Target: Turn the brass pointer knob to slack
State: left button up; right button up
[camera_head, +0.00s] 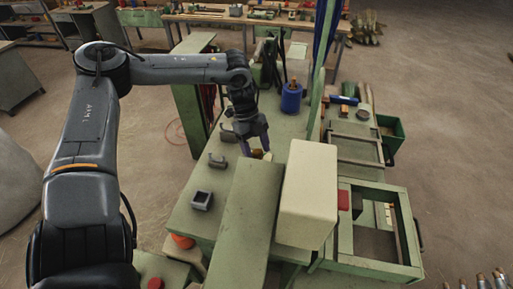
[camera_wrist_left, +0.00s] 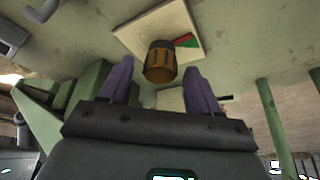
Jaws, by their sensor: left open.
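The brass pointer knob (camera_wrist_left: 160,62) is a ribbed, orange-brown cylinder in front of a cream plate (camera_wrist_left: 140,32) in the left wrist view. A red and green mark (camera_wrist_left: 185,41) shows beside it on the plate. My left gripper (camera_wrist_left: 159,72) is open, with one purple finger on either side of the knob and a visible gap to each. In the head view my left gripper (camera_head: 255,143) points down at the green bench, and only a small yellowish bit of the knob (camera_head: 257,154) shows by the fingertips. Which way the pointer faces cannot be told. My right gripper is not in view.
A large cream box (camera_head: 309,190) and a long green cover (camera_head: 248,215) stand close to the gripper on the near side. Grey brackets (camera_head: 217,161) and a square socket (camera_head: 202,200) line the bench's left side. A blue pot (camera_head: 291,98) stands behind.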

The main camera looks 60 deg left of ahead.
pick_arm(q)
jog(key=c, duration=1)
